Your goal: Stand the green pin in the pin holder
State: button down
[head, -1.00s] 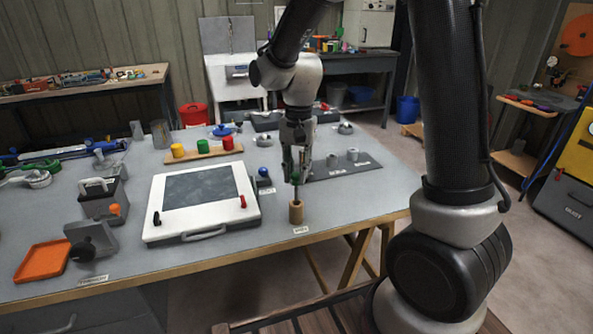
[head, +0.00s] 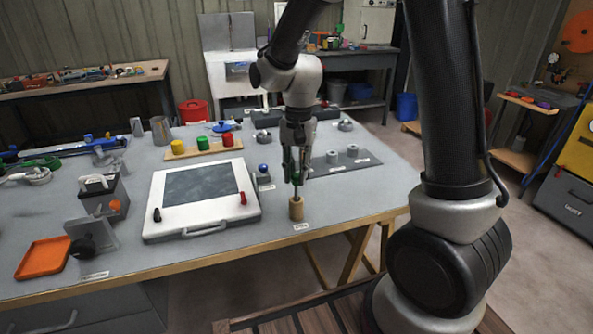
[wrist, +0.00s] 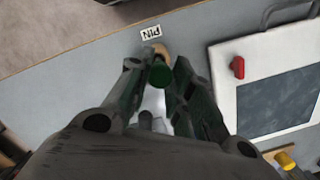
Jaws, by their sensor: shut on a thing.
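My gripper (head: 296,176) is shut on the green pin (head: 296,180), which hangs upright between the fingers. In the wrist view the pin's round green top (wrist: 161,76) shows between the fingertips (wrist: 158,72). The pin holder (head: 296,209) is a small tan wooden cylinder standing near the table's front edge. The pin's thin lower end reaches down to the holder's top; I cannot tell how far it is inside. In the wrist view the holder (wrist: 162,50) shows partly behind the pin.
A white case with a dark panel (head: 202,187) and a red latch (head: 243,198) lies just left of the holder. A dark mat (head: 345,163) with grey cylinders lies to the right behind. A "PIN" label (wrist: 151,33) lies in front of the holder.

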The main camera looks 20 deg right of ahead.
aim_at(296, 199)
jog(key=shift+f, duration=2.5)
dwell(0.7)
jog(key=c, duration=1.2)
grip_release()
jog(key=shift+o, duration=0.4)
jog(key=o, duration=0.3)
jog(key=shift+o, duration=0.2)
jog(key=shift+r, duration=0.1)
jog(key=shift+r, duration=3.95)
